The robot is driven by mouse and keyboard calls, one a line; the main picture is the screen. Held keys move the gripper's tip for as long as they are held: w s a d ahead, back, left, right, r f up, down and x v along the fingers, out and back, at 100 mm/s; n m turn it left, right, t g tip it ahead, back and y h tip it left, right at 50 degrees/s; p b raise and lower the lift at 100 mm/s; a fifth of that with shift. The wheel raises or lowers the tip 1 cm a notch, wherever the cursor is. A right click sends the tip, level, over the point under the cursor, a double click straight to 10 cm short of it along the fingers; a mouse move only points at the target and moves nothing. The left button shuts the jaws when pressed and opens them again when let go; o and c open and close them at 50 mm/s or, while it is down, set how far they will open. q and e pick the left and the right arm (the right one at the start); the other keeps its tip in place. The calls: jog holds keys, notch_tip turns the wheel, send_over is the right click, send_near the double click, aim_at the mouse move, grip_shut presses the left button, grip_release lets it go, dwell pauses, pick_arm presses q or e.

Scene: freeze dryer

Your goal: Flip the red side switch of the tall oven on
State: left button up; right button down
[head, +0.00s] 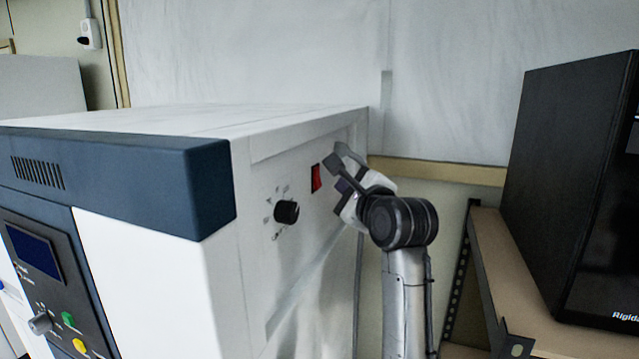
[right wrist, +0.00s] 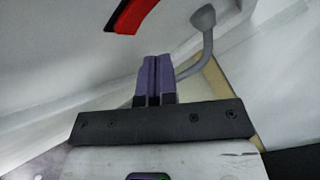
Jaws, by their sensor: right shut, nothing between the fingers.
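The red side switch (head: 316,178) sits on the right side panel of the tall oven (head: 150,270), up and to the right of a black dial. In the right wrist view the red switch (right wrist: 130,14) shows at the top edge, partly cut off. My right gripper (head: 338,176) is just to the right of the switch in the head view, close to the side panel. In the right wrist view its fingers (right wrist: 155,78) are shut together and empty, below and to the right of the switch, apart from it in the picture. My left gripper is not in view.
A black dial (head: 287,211) stands out from the side panel. A grey curved pipe (right wrist: 207,35) comes out of the panel beyond my fingers. A black box (head: 575,180) stands on a wooden shelf (head: 520,290) at the right. A narrow gap lies between oven and shelf.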

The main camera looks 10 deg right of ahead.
jog(key=shift+w+a+f, duration=0.1)
jog(key=shift+w+a, duration=0.3)
jog(key=shift+a, duration=0.15)
dwell(0.4)
dwell(0.6)
dwell(0.7)
jog(key=shift+p, duration=0.3)
jog(key=shift+w+a+p, duration=0.25)
jog(key=shift+a+p, duration=0.05)
jog(key=shift+a, duration=0.05)
